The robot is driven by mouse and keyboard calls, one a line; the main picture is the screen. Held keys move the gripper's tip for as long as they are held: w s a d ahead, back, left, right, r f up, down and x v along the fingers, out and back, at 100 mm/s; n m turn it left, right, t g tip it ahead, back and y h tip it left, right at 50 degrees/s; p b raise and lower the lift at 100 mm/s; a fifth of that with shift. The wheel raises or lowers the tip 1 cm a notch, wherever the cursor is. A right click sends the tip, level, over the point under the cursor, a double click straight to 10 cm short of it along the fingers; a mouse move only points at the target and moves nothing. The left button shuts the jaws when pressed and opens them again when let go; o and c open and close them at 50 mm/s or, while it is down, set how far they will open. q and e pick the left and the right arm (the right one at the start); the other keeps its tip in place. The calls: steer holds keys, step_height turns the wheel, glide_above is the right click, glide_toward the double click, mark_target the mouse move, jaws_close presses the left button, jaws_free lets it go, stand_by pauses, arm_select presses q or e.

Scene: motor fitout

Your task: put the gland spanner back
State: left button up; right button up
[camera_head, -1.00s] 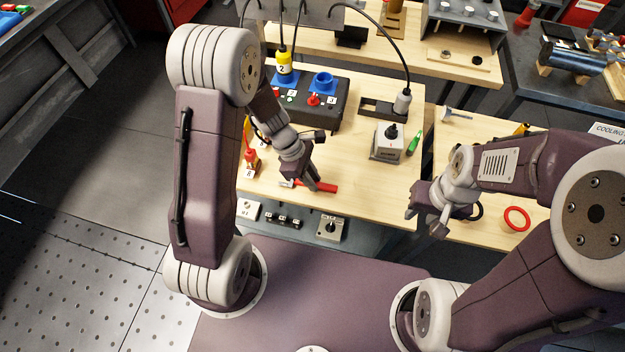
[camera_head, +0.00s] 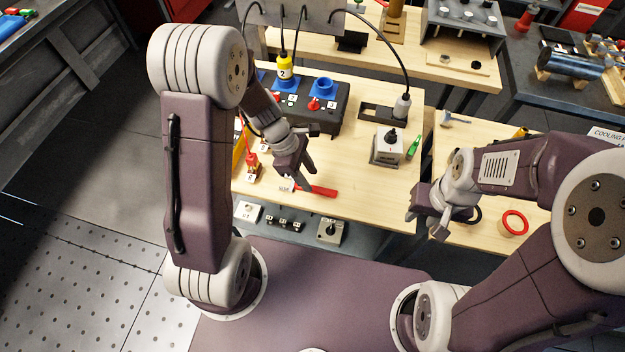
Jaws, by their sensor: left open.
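The gland spanner, with a red handle (camera_head: 318,191) and a pale metal head (camera_head: 286,185), lies flat near the front edge of the left wooden bench (camera_head: 375,200). My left gripper (camera_head: 298,176) is open and empty, just above and behind the spanner. Its fingers hide a little of the far side of the spanner. I cannot tell whether a fingertip touches it. My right gripper (camera_head: 424,224) hangs at the right edge of that bench, away from the spanner, with its fingers apart and nothing between them.
A black box with blue sockets (camera_head: 322,108) stands behind my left gripper. A grey switch block (camera_head: 387,147) and a green item (camera_head: 413,146) stand to the right. Small fittings (camera_head: 283,222) sit on a lower shelf in front. A red ring (camera_head: 514,222) lies on the right bench.

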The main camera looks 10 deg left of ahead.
arm_select(q)
steer(key=p+v, duration=0.1)
steer(key=v, duration=0.7)
steer(key=s+a+m+y, duration=0.2)
steer(key=s+m, duration=0.2)
steer(key=m, duration=0.4)
steer(key=s+a+m+t+y, duration=0.1)
steer(key=s+m, duration=0.3)
steer(key=m, duration=0.5)
steer(key=shift+s+a+y, duration=0.15)
steer(key=shift+a+y, duration=0.35)
steer(key=shift+y, duration=0.1)
arm_select(e)
steer(key=shift+r, duration=0.75)
arm_select(q)
steer(key=shift+s, duration=0.15)
arm_select(e)
steer(key=shift+s, duration=0.1)
steer(key=shift+c, duration=0.5)
